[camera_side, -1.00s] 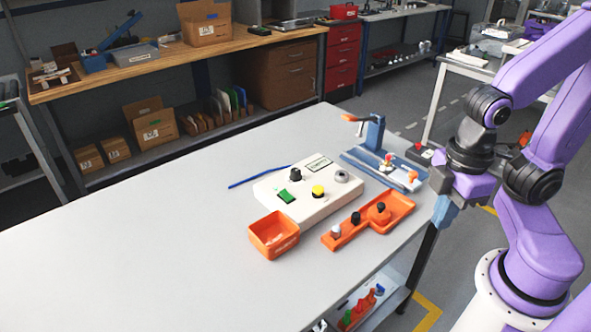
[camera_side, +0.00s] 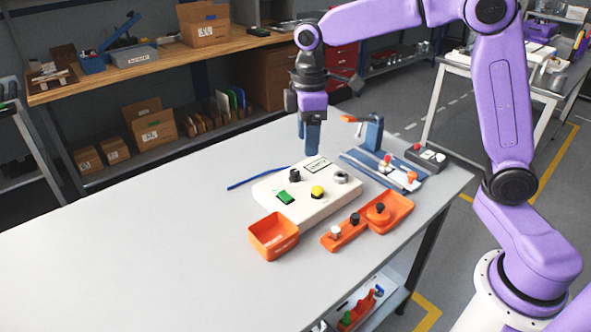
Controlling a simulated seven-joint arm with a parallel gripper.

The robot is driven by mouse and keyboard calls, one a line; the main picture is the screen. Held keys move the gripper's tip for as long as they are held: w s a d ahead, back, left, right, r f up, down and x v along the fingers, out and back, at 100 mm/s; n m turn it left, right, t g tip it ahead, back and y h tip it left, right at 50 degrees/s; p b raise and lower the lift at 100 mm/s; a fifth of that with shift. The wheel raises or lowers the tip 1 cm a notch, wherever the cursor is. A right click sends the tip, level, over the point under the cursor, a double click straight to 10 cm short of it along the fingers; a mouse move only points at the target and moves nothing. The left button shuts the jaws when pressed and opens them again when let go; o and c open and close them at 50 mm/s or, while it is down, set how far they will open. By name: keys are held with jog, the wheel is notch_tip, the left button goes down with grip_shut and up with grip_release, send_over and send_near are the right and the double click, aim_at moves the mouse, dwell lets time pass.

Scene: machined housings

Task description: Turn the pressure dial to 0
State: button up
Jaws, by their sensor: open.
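A cream control panel (camera_side: 318,207) lies on the table with a black knob (camera_side: 294,175) at its back left and a grey round knob (camera_side: 340,177) at its right. It also carries a green switch (camera_side: 285,197), a yellow button (camera_side: 318,191) and a small label plate (camera_side: 317,165). The lettering is too small to read, so I cannot tell which knob is the pressure dial, nor where either knob points. My gripper (camera_side: 309,150) points down with blue fingers near the panel's back edge, between the two knobs in the picture. It is open, empty and apart from both knobs.
An orange bin (camera_side: 274,237) and an orange tray with knobs (camera_side: 347,232) stand in front of the panel. A blue tool tray (camera_side: 360,161), a blue stand (camera_side: 374,133) and a dark button box (camera_side: 427,158) are to the right. The table's left side (camera_side: 130,240) is clear.

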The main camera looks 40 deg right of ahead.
send_over(295, 171)
jog(key=f, duration=0.1)
notch_tip(295, 171, down, 18)
jog(key=shift+s+r, duration=0.1)
jog(key=shift+r, duration=0.05)
dwell(0.3)
jog(key=c, duration=1)
jog(key=shift+c, duration=0.2)
